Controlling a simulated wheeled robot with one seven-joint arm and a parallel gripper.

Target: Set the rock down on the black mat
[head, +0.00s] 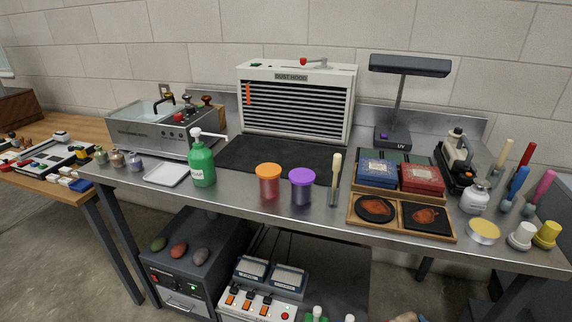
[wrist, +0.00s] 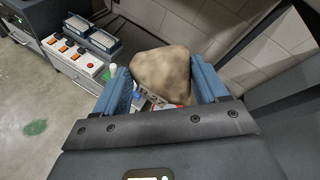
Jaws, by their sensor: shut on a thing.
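In the wrist view, my gripper (wrist: 162,82) is shut on a tan, rough rock (wrist: 163,68), with one blue finger on each side of it. The rock is held in the air, away from the bench top. In the head view, a small tan piece, probably the rock (head: 406,317), just shows at the bottom edge, low in front of the bench; the gripper cannot be made out there. The black mat (head: 240,153) lies flat on the steel bench in front of the dust hood. Its visible surface is bare.
The dust hood (head: 295,100) stands behind the mat. A green soap bottle (head: 202,163), an orange-lidded jar (head: 268,182) and a purple-lidded jar (head: 302,188) stand along its front side. A UV lamp (head: 405,70) and wooden trays (head: 355,221) are to the right.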

